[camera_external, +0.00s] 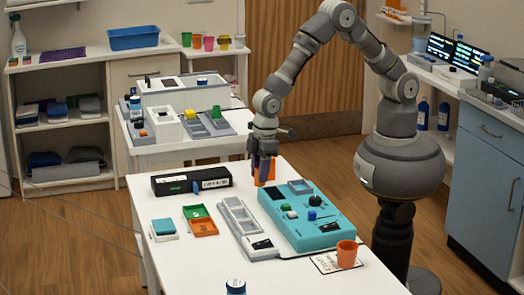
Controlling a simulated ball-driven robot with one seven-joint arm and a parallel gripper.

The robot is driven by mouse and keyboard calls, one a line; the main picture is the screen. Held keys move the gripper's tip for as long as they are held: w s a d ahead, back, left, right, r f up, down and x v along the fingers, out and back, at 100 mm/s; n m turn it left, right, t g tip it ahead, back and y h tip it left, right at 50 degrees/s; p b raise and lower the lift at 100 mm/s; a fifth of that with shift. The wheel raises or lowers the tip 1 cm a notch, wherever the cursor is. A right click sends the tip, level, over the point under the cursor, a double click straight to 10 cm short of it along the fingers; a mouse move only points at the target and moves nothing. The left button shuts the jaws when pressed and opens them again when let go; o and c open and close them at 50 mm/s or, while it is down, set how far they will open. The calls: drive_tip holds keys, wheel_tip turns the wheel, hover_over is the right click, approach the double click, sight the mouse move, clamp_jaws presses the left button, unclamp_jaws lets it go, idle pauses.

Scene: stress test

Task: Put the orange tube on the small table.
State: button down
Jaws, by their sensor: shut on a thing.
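My gripper (264,158) points down over the far right part of the white front table (190,268). It is shut on the orange tube (265,175), which is upright between the fingers and partly hidden by them. The tube is just behind the teal device's far left corner; I cannot tell whether its bottom touches the table. A smaller white table (180,150) stands behind the front one, to the left of my gripper.
The front table bears a teal device (318,236), a grey tray (238,215), a black box (172,186), small green and orange trays and an orange cup (347,254). The rear table holds a white device (163,126) and several small items. The front table's near left is clear.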

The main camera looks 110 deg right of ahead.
drive_tip(key=w, duration=0.3)
drive_tip(key=w+b, duration=0.1)
drive_tip(key=shift+w+a+f, duration=0.15)
drive_tip(key=shift+a+f, duration=0.1)
drive_tip(key=shift+a, duration=0.05)
wheel_tip(320, 180, down, 4)
drive_tip(key=shift+r+b, duration=0.15)
drive_tip(key=shift+b, duration=0.85)
drive_tip(key=shift+r, duration=0.15)
drive_tip(key=c, duration=0.8)
unclamp_jaws()
